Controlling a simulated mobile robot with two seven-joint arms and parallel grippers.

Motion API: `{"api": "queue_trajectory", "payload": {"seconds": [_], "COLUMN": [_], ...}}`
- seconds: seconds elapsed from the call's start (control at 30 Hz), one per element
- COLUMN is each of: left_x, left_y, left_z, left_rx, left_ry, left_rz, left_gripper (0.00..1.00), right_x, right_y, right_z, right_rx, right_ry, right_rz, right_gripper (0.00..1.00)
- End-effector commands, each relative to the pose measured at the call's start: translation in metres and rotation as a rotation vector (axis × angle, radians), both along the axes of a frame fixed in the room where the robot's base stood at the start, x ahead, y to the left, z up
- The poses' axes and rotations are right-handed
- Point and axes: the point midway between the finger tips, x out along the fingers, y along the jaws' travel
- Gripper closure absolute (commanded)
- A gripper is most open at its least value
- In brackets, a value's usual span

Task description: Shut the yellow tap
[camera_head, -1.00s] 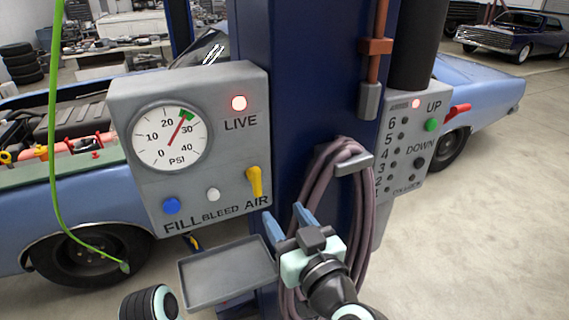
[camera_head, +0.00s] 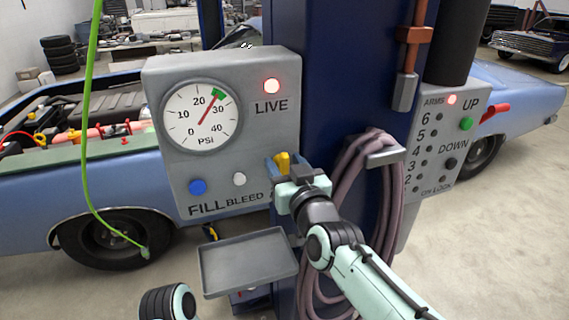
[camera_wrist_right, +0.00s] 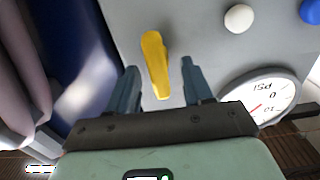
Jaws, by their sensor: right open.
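The yellow tap (camera_head: 283,162) is a lever on the lower right of the grey gauge panel (camera_head: 235,130). In the head view its lower part is hidden behind my right gripper (camera_head: 283,168). In the right wrist view the yellow tap (camera_wrist_right: 156,64) shows between the two blue fingers of my right gripper (camera_wrist_right: 158,84), with gaps on both sides. The right gripper is open around the tap and not closed on it. My left gripper is not in view; only a part of my left arm shows at the bottom.
The panel carries a pressure gauge (camera_head: 202,115) with its needle between 20 and 30, a lit red LIVE lamp (camera_head: 271,86), a blue button (camera_head: 197,187) and a white button (camera_head: 239,179). A grey tray (camera_head: 248,262) sits below. A coiled hose (camera_head: 358,190) hangs close at the right.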

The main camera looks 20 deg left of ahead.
Motion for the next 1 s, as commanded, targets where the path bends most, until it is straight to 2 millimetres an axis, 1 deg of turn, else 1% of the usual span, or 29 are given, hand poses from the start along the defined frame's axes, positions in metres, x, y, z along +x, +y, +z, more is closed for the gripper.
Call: {"api": "queue_trajectory", "payload": {"seconds": [0.03,0.13,0.4,0.43,0.47,0.5,0.57,0.6,0.83,1.0], "left_x": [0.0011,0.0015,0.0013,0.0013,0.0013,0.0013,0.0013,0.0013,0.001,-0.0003], "left_y": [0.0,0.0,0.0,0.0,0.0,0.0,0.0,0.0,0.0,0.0], "left_z": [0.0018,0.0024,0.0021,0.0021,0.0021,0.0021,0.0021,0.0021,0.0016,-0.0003], "left_rx": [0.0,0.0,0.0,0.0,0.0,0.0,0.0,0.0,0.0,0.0], "left_ry": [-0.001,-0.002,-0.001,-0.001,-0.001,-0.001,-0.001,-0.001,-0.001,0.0], "left_rz": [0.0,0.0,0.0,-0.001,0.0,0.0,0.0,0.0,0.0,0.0], "left_gripper": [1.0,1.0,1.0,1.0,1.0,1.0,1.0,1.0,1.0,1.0], "right_x": [0.0039,0.007,0.0073,0.0073,0.0072,0.0072,0.0072,0.0072,0.0072,0.0077], "right_y": [0.0014,0.0036,0.0047,0.0047,0.0047,0.0047,0.0047,0.0045,0.0043,0.0035], "right_z": [0.0001,-0.0003,-0.0009,-0.0009,-0.0009,-0.0009,-0.0008,-0.0008,-0.0008,-0.001], "right_rx": [-0.001,0.0,0.001,0.001,0.001,0.0,0.0,0.0,0.01,0.056], "right_ry": [0.0,0.001,0.002,0.002,0.002,0.001,0.001,0.001,0.008,0.037], "right_rz": [-0.001,-0.001,0.0,0.0,0.0,0.0,0.0,0.0,0.0,0.0], "right_gripper": [0.49,0.49,0.49,0.56,0.66,0.79,0.98,1.0,1.0,1.0]}}
